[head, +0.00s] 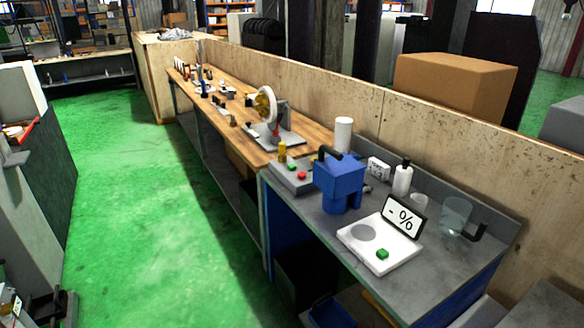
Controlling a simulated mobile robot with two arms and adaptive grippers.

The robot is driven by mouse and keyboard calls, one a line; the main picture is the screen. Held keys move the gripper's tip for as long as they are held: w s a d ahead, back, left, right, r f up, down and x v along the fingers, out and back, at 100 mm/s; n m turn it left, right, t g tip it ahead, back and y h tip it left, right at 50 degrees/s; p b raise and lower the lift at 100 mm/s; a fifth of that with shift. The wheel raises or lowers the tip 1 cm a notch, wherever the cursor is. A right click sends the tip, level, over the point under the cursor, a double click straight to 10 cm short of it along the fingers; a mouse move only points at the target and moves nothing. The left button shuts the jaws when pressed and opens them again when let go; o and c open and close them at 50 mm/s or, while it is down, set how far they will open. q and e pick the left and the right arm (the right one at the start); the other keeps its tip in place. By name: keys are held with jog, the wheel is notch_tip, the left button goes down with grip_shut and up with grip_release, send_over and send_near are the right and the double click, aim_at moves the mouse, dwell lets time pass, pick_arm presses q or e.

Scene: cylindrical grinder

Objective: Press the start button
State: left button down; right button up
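Two green buttons show, and I cannot read a start label on either. One green button (292,167) is on a grey control box (287,179), beside a red button (302,175) and a yellow knob-like part (282,150). The other green button (383,253) is on a flat white device (360,258) with a round grey disc. A grinder-like machine with a large pale wheel (270,105) stands on the wooden bench. I cannot make out either gripper, and nothing touches the buttons.
A blue block-shaped fixture (340,185) with a black handle stands between the control box and white device. A white bottle (402,179) and clear beaker (456,214) stand behind. Dark clutter (50,306) lies at lower left. The green floor (150,230) left of the benches is clear.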

jog(key=shift+s+d, duration=0.1)
jog(key=shift+s, duration=0.95)
jog(key=shift+c, duration=0.7)
jog(key=shift+d, duration=0.1)
jog(key=c, duration=0.8)
jog(key=shift+w, duration=0.7)
grip_shut()
jog(key=shift+s+a, duration=0.25)
jog(key=shift+a, duration=0.05)
